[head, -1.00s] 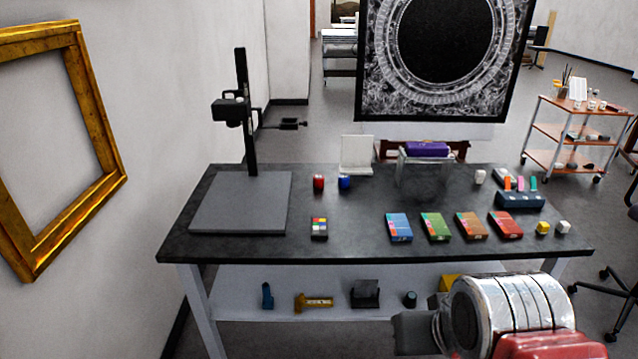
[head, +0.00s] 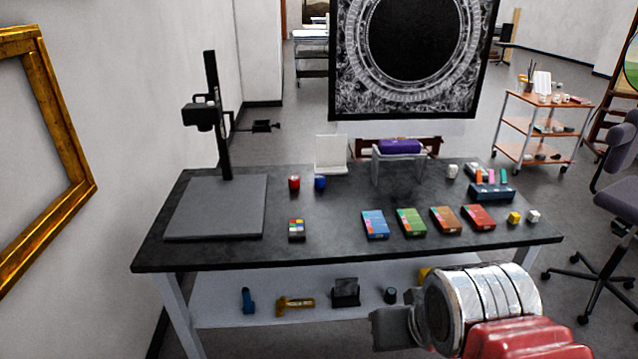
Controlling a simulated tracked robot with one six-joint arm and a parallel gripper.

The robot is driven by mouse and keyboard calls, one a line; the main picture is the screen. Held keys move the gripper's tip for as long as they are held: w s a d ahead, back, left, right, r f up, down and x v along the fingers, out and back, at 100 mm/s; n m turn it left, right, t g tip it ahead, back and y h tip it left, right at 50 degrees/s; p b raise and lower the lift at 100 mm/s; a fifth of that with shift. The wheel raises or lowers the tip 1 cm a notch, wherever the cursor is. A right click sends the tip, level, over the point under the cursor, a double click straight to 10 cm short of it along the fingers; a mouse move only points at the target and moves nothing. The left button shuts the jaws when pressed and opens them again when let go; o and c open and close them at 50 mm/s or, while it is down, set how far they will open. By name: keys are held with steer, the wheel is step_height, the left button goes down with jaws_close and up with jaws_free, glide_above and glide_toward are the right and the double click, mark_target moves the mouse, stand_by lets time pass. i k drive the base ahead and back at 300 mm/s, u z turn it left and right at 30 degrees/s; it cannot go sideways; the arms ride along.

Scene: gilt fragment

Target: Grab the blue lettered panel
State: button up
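The blue panel (head: 375,224) lies flat on the dark table top (head: 335,229), left-most in a row of similar flat coloured pieces. It has a small pale marking on its near edge, too small to read. My gripper (head: 388,327) is at the lower middle of the head view, in front of the table and lower in the picture than the panel. It is apart from the panel. Its fingers are dark and seen from behind, so I cannot make out whether they are open or hold anything.
Green (head: 411,221), brown (head: 446,219) and red (head: 479,217) pieces lie right of the panel. A colour chart (head: 296,229) lies left. A copy stand (head: 215,206) fills the left end. A lower shelf (head: 225,306) holds tools. Bare table surrounds the panel's front.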

mark_target(375, 225)
steer(key=u, duration=0.2)
steer(key=i, duration=1.25)
steer(key=u, duration=0.35)
